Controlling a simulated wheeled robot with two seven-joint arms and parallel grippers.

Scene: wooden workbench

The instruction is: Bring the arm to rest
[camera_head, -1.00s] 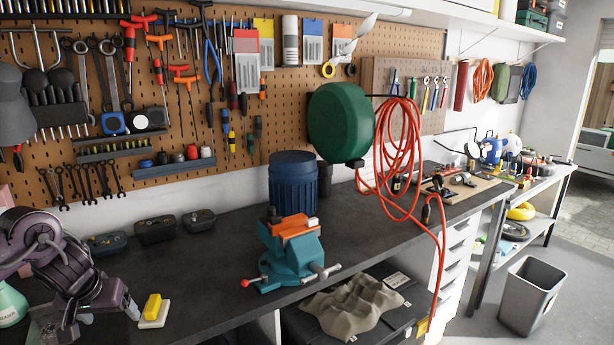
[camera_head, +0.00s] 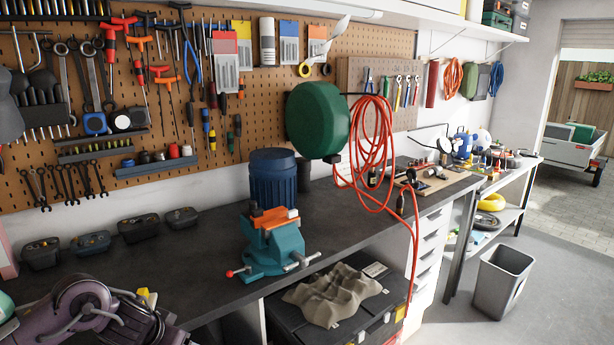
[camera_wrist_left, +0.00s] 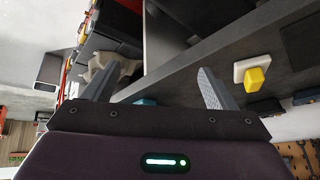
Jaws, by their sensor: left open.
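My left arm comes in at the lower left of the head view, low at the bench's front edge; its fingers are out of that picture. In the left wrist view my left gripper (camera_wrist_left: 155,92) is open, its two fingers spread wide with nothing between them. A yellow block (camera_wrist_left: 258,80) sits on a white pad (camera_wrist_left: 243,66) on the bench, to the right of the fingers and apart from them. In the head view only the tip of the yellow block (camera_head: 143,292) shows above my arm. My right gripper is in neither view.
The dark workbench (camera_head: 200,265) carries a teal and orange vise (camera_head: 275,240) and a blue bin (camera_head: 273,182). Several small dark trays (camera_head: 138,226) line the back under the pegboard. A red hose (camera_head: 370,150) hangs from a green reel (camera_head: 318,120).

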